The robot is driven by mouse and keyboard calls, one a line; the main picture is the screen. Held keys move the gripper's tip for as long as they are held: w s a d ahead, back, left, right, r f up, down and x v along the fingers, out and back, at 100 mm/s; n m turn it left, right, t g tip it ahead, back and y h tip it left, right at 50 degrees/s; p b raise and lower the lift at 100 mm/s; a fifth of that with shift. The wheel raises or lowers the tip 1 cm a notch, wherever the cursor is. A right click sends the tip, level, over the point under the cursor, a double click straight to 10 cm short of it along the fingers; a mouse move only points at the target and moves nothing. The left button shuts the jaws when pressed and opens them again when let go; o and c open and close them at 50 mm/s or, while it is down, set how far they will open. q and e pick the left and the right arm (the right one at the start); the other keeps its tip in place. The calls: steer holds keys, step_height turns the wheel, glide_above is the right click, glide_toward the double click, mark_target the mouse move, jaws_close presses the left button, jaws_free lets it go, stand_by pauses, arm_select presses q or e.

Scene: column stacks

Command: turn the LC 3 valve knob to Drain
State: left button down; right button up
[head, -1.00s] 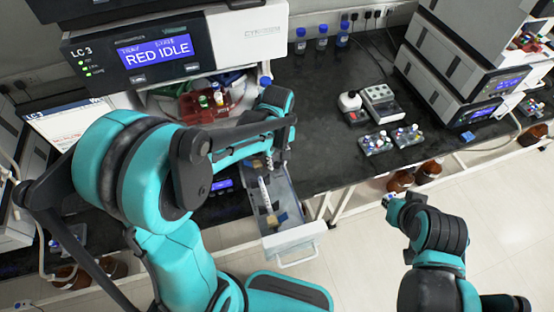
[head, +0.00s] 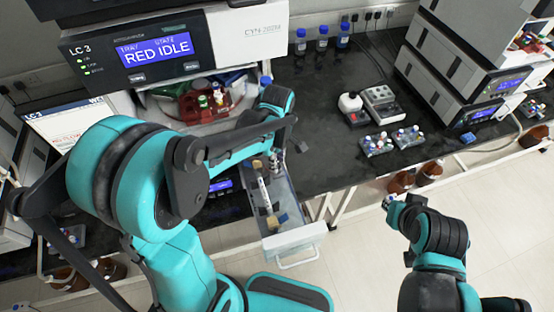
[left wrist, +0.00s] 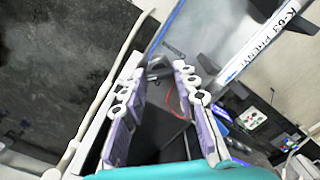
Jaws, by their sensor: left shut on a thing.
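The LC 3 unit (head: 232,40) stands at the upper left in the head view, its screen (head: 155,50) reading RED IDLE. An open grey drawer (head: 291,215) sticks out below it. My left gripper (head: 277,163) is over the back of this drawer. In the left wrist view my left gripper (left wrist: 160,84) has its pale purple fingers around a small dark grey part (left wrist: 160,70), which looks like the valve knob. It is shut on that part. The knob's marks and pointer are hidden. My right gripper (head: 391,203) is low at the right, over the floor, too small to read.
A white tube (head: 264,190) lies in the drawer; a lettered white tube (left wrist: 266,42) shows close in the left wrist view. A red tray (head: 203,100) with bottles sits in the LC 3 bay. Vial racks (head: 377,143) stand on the black bench (head: 310,100).

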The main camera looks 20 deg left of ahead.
stand_by(0.4)
arm_select(q)
steer(key=c, duration=1.2)
jaws_free()
steer(key=shift+d, duration=0.1)
steer(key=shift+o, duration=0.2)
step_height(320, 180, up, 12)
